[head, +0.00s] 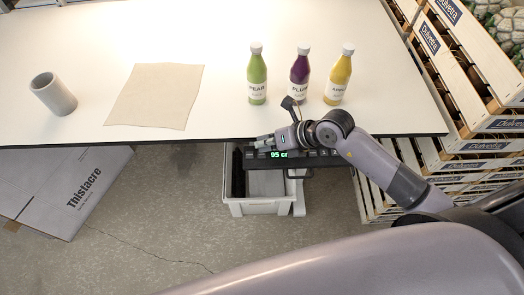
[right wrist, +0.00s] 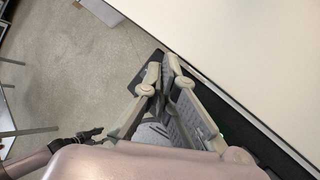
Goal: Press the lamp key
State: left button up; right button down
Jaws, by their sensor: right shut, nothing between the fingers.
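A dark control panel (head: 316,161) with a green display reading about 95 cm (head: 279,154) hangs at the table's front edge. Small pale marks show on it right of the display; I cannot tell which is the lamp key. My right gripper (head: 259,143) is shut and empty, at the panel's left end by the table edge. It covers part of the panel, and whether it touches cannot be told. In the right wrist view its fingers (right wrist: 166,64) meet over the panel's dark end (right wrist: 152,66). My left gripper is not in view.
On the white table (head: 225,30) stand green (head: 257,78), purple (head: 299,72) and yellow (head: 338,80) bottles, a grey cup (head: 53,94) and a beige sheet (head: 155,95). A grey bin (head: 262,208) is below the panel. Wooden crates (head: 465,60) stand right; a cardboard box (head: 70,190) lies left.

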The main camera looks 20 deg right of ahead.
jog(key=shift+r, duration=0.15)
notch_tip(320, 180, up, 6)
jog(key=p, duration=0.5)
dwell(0.6)
